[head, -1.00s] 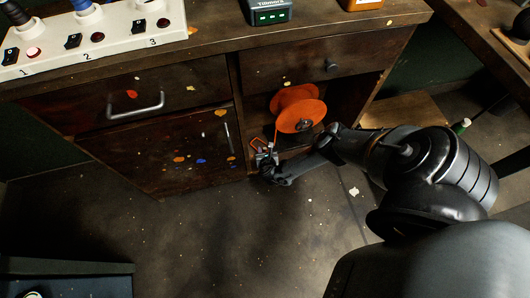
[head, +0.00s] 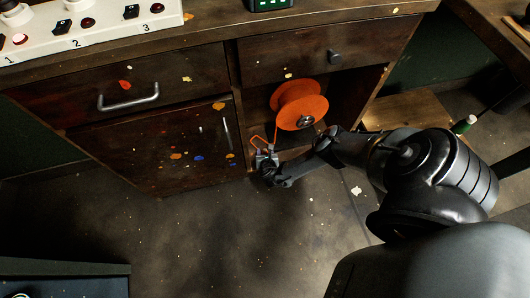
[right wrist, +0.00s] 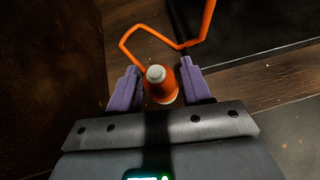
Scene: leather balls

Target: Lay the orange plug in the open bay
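The orange plug (right wrist: 162,90), with a pale tip, sits between the purple fingers of my right gripper (right wrist: 161,82) in the right wrist view. In the head view my right gripper (head: 265,158) is low in front of the cabinet, by the lower left corner of the open bay (head: 347,97). The cord (head: 257,140) shows there as a bent loop; the plug itself is too small to make out. An orange reel (head: 299,104) sits in the bay. My left gripper is not in view.
The wooden cabinet has a closed drawer (head: 290,62) above the bay. On its left are another drawer (head: 180,80) and a paint-spotted door (head: 150,145) with a handle. A white switch panel (head: 105,25) lies on top. Floor in front is clear.

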